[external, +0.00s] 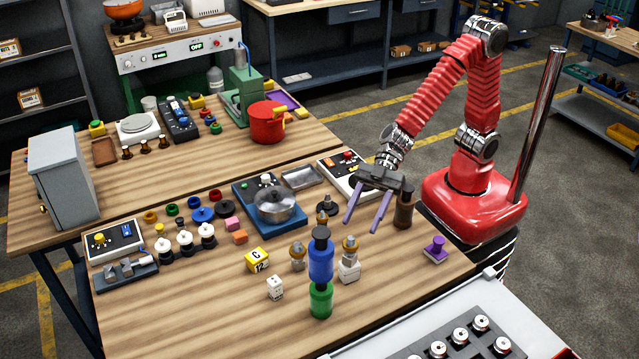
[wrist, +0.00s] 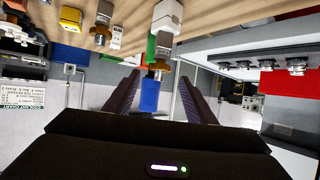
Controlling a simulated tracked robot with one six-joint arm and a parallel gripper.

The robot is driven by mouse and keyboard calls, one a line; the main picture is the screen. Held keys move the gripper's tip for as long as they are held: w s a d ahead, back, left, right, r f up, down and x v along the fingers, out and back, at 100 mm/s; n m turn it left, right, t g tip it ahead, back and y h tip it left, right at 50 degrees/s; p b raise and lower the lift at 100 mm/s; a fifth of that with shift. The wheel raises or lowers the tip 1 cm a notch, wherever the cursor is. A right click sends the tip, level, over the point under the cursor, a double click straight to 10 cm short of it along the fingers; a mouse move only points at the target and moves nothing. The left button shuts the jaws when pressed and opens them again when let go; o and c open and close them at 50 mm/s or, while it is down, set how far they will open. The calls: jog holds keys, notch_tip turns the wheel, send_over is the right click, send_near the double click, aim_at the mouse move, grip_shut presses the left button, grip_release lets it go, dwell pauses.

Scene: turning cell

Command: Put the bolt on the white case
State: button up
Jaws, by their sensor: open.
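A white block (external: 348,272), which I take for the white case, stands near the front right of the worktable. A brass-and-grey bolt-like piece (external: 349,246) sits upright on top of it. The white block (wrist: 167,15) and the brass piece (wrist: 161,48) also show in the wrist view, ahead of my fingers. A dark one (external: 322,214) stands behind. I cannot tell for certain which piece is the bolt. My gripper (external: 361,231) is open and empty, its purple fingers pointing down above and behind the white block.
A tall blue cylinder (external: 321,265) on a green base (external: 321,302) stands at the front, close to the white block. A white die (external: 275,288) and a yellow block (external: 257,260) lie left. A brown cylinder (external: 404,212) is beside my gripper.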

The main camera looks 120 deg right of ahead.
jog(key=shift+s, duration=0.1)
dwell(0.7)
jog(key=s+d+r+m+h, duration=0.3)
jog(key=s+d+h, duration=0.15)
jog(key=d, duration=0.35)
jog(key=s+d+r+m+h, duration=0.2)
jog(key=s+d+r+h, duration=0.25)
jog(key=d, duration=0.25)
jog(key=s+f+g+y, duration=0.1)
jog(key=s+f+g, duration=0.1)
jog(key=s, duration=0.8)
jog(key=s+f+m+g+y, duration=0.1)
jog(key=s+f+g, duration=0.1)
jog(key=s, duration=0.9)
jog(key=shift+a+m+g, duration=0.2)
jog(key=shift+m+g, duration=0.1)
jog(key=shift+g, duration=0.3)
